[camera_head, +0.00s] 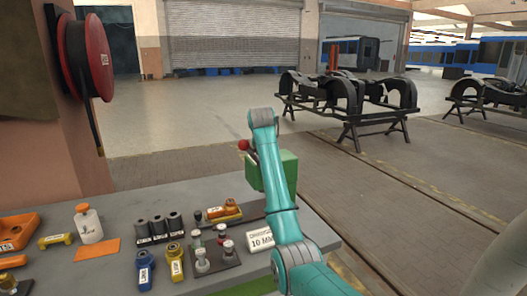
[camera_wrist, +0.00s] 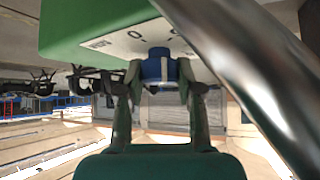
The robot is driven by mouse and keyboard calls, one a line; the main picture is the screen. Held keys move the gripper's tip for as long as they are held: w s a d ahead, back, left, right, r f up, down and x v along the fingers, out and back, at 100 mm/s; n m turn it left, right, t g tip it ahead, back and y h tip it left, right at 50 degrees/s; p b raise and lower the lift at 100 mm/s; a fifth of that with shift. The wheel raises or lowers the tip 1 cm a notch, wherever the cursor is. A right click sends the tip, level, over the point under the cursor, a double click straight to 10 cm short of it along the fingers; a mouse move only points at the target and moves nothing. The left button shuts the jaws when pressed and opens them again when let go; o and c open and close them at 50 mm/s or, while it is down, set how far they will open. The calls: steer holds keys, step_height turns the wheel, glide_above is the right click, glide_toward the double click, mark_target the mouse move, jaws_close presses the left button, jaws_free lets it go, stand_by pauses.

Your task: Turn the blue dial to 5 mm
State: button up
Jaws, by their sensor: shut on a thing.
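The blue dial (camera_wrist: 158,66) shows in the wrist view, under a pale scale plate (camera_wrist: 120,42) on the green box (camera_wrist: 80,22). My gripper (camera_wrist: 160,80) has one finger on each side of the dial and is shut on it. Round marks show on the plate, but I cannot read the dial's setting. In the head view the green box (camera_head: 284,170) stands partly behind my teal arm; the dial and my gripper are hidden there.
A thick shiny bar (camera_wrist: 235,75) crosses close to the right of my gripper in the wrist view. A red ball knob (camera_head: 243,145) is beside the box. Bogie frames (camera_head: 350,95) stand behind.

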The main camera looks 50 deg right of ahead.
steer(key=o, duration=1.2)
steer(key=shift+c, duration=0.2)
steer(key=v, duration=1.2)
